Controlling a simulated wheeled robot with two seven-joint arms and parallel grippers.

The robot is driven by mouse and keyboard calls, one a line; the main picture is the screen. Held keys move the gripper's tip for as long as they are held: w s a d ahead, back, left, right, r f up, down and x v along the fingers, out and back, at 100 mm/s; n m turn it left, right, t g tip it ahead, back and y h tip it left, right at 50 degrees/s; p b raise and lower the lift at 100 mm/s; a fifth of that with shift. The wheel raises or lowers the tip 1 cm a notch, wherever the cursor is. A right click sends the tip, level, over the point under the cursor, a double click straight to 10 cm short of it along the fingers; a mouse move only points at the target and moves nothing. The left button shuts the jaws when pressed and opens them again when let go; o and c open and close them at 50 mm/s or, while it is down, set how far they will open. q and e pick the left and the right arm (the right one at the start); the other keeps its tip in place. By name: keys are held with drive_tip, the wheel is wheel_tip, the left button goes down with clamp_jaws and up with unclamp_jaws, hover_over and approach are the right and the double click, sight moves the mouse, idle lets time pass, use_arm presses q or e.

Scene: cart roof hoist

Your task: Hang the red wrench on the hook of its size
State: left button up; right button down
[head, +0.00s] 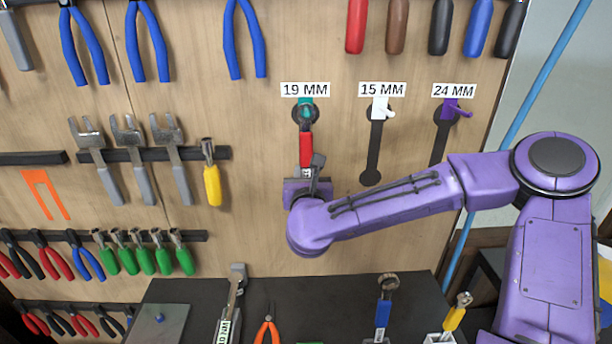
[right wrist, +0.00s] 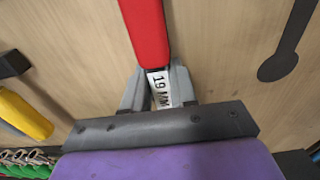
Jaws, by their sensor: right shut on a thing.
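The red wrench (head: 306,148) is upright on the board under the 19 MM sign (head: 305,90). My right gripper (head: 314,187) is shut on its lower end; in the right wrist view the grey fingers (right wrist: 159,90) close around a white 19 MM tag below the red handle (right wrist: 147,32). The wrench's upper end is at the teal hook (head: 306,102); I cannot tell whether its ring is around the hook. The white hook (head: 385,111) under 15 MM and the purple hook (head: 458,109) under 24 MM are empty, with dark outlines below. My left gripper is not in view.
A dark bench (head: 335,290) below holds a blue-handled wrench (head: 383,312), a yellow-handled tool (head: 455,315) and orange pliers (head: 267,328). Grey-handled tools (head: 127,150) and a yellow-handled tool (head: 211,180) hang at the left. Bare board lies between them and the red wrench.

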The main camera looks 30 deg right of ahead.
drive_tip(key=c, duration=0.8)
unclamp_jaws()
drive_tip(key=b+v, duration=0.5)
drive_tip(key=v, duration=0.5)
drive_tip(key=shift+s+a, duration=0.2)
